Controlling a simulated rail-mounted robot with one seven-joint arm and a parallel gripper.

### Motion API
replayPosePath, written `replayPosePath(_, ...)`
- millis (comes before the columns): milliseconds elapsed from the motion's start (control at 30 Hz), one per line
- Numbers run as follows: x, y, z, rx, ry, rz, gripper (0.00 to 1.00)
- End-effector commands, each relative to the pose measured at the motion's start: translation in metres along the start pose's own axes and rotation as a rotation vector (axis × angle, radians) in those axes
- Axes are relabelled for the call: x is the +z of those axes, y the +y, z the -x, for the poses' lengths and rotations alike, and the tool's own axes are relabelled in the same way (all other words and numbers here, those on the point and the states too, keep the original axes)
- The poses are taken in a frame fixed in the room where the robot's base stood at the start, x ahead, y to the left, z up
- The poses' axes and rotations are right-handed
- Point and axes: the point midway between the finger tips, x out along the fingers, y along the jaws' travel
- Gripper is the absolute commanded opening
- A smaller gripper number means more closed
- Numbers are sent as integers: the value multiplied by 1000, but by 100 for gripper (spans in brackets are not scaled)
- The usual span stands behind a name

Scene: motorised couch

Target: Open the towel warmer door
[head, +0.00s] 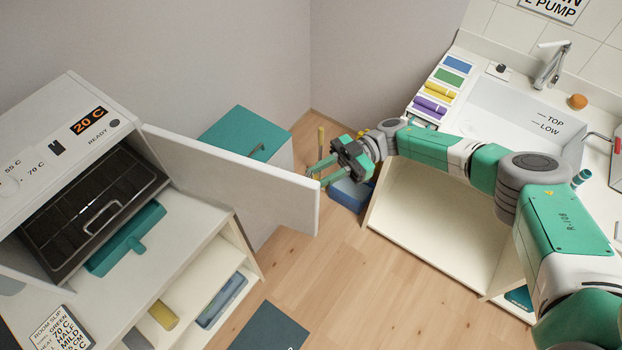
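The towel warmer (60,130) is the white cabinet at the left, with a lit "20 C" display on top. Its white door (235,180) stands swung wide out to the right, so the dark interior with a wire rack (95,215) shows. My gripper (315,177) is just beyond the door's free edge, at its far side. Its two fingers look apart, with nothing visible between them. Whether a finger touches the door cannot be told. The door's outer face is hidden.
A teal-topped cabinet (240,135) stands behind the door. A blue bin (350,193) sits on the floor below my gripper. A sink counter (475,145) with coloured rolls is at the right. Shelves (215,275) are under the warmer. Wood floor is open in the middle, with a dark mat (270,328).

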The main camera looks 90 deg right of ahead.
Motion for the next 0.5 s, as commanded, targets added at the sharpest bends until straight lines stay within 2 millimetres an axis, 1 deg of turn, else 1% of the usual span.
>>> replayPosePath(33,3,1,10,3,-2,0,25)
replayPosePath(100,3,0,23,1,-2,-1,25)
replayPosePath(200,3,1,37,1,-2,-1,25)
replayPosePath(333,1,0,45,-1,-1,-2,25)
replayPosePath(500,1,0,45,-1,-1,-2,25)
